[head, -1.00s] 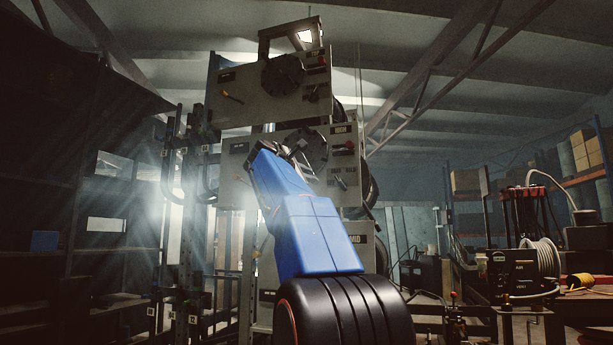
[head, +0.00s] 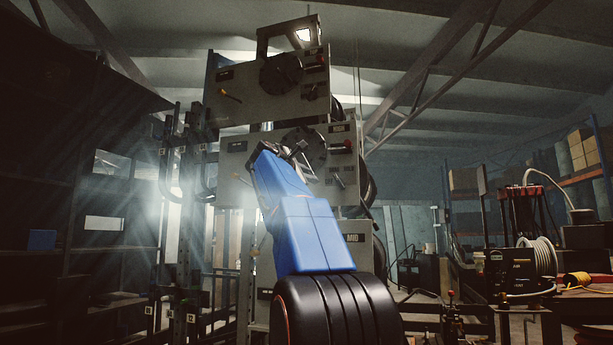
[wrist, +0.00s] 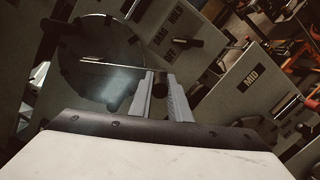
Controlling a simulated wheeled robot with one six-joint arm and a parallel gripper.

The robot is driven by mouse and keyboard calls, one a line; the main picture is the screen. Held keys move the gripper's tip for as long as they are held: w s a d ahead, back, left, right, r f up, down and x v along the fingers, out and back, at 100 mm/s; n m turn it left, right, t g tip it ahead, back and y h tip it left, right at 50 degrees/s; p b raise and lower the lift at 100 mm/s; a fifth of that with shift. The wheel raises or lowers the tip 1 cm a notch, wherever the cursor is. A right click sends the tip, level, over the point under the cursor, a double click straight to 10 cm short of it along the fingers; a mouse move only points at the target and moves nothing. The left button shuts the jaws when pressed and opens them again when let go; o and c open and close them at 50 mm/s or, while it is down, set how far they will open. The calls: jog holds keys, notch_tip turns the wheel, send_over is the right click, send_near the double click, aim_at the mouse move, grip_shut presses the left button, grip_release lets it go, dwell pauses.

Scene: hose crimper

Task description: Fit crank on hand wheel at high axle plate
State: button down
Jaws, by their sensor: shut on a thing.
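The dark round hand wheel (head: 313,148) sits on the grey plate labelled HIGH (head: 233,165), in the middle of the machine. The wheel also shows large at the upper left of the wrist view (wrist: 92,48). My gripper (wrist: 161,76) is in front of the plate, close to the wheel's lower right side in the wrist view. Its fingers are shut on a dark piece, likely the crank (wrist: 160,88), mostly hidden between them. A thin bright bar lies across the wheel's face; I cannot tell whether it belongs to the crank. In the head view my gripper (head: 299,152) overlaps the wheel's left part.
A second plate (head: 228,100) with another dark disc (head: 281,74) stands above. The MID plate (head: 362,250) is below. A black lever (head: 339,183) sticks out of the HIGH plate right of my gripper. Dark upright racks stand left; a hose reel (head: 540,262) stands right.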

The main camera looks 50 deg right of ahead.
jog(key=shift+w+d, duration=0.15)
jog(key=shift+d, duration=0.25)
jog(key=c, duration=1.6)
grip_release()
jog(key=v, duration=1.7)
jog(key=shift+a+f, duration=0.1)
jog(key=shift+a, duration=0.05)
